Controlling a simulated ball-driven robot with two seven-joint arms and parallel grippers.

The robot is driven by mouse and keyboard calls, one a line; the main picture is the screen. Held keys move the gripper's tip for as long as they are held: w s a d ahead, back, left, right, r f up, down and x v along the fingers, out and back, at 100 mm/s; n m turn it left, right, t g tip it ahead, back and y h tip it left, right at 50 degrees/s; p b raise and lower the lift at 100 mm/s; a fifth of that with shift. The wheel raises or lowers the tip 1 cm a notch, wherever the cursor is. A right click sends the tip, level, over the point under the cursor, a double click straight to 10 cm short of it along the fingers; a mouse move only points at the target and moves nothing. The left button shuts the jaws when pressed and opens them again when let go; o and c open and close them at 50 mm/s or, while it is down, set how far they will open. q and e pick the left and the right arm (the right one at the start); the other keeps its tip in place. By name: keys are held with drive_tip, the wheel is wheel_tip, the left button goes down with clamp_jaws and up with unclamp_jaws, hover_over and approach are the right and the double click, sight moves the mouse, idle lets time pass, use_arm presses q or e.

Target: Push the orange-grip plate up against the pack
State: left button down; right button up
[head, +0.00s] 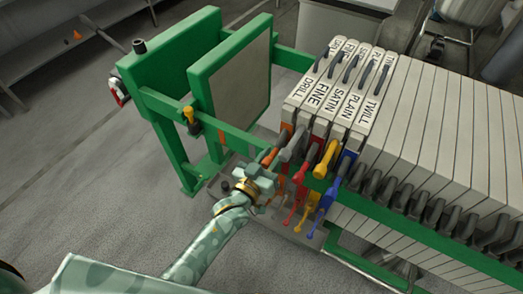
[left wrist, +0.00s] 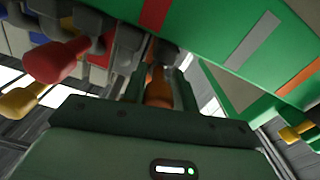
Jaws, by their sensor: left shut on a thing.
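The orange-grip plate, marked DRILL (head: 291,93), is the leftmost pale plate in the head view. It stands upright beside the FINE plate, and I see no clear gap between their top edges. Its orange grip (head: 268,157) points out towards me below the green rail. My left gripper (head: 264,178) is at this grip and closed on it. In the left wrist view the orange grip (left wrist: 158,88) sits between the two fingers. The pack (head: 425,125) is the row of pale plates to the right. My right gripper is not in view.
Red (head: 303,174), yellow (head: 325,159) and blue (head: 345,163) grips stick out close to the right of my gripper. The green end plate (head: 232,90) stands to the left, with open space between it and the DRILL plate. A green rail (head: 400,222) runs along the front.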

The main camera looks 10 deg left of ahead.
use_arm(q)
drive_tip(key=shift+s+d, duration=0.15)
drive_tip(key=shift+d, duration=0.2)
drive_tip(key=c, duration=1.3)
unclamp_jaws()
drive_tip(key=shift+c, duration=0.2)
drive_tip(key=shift+o, duration=0.9)
drive_tip(key=shift+d, duration=0.2)
drive_tip(key=shift+a, duration=0.2)
drive_tip(key=p+v, duration=0.2)
drive_tip(key=v, duration=1.4)
drive_tip(key=shift+s, duration=0.15)
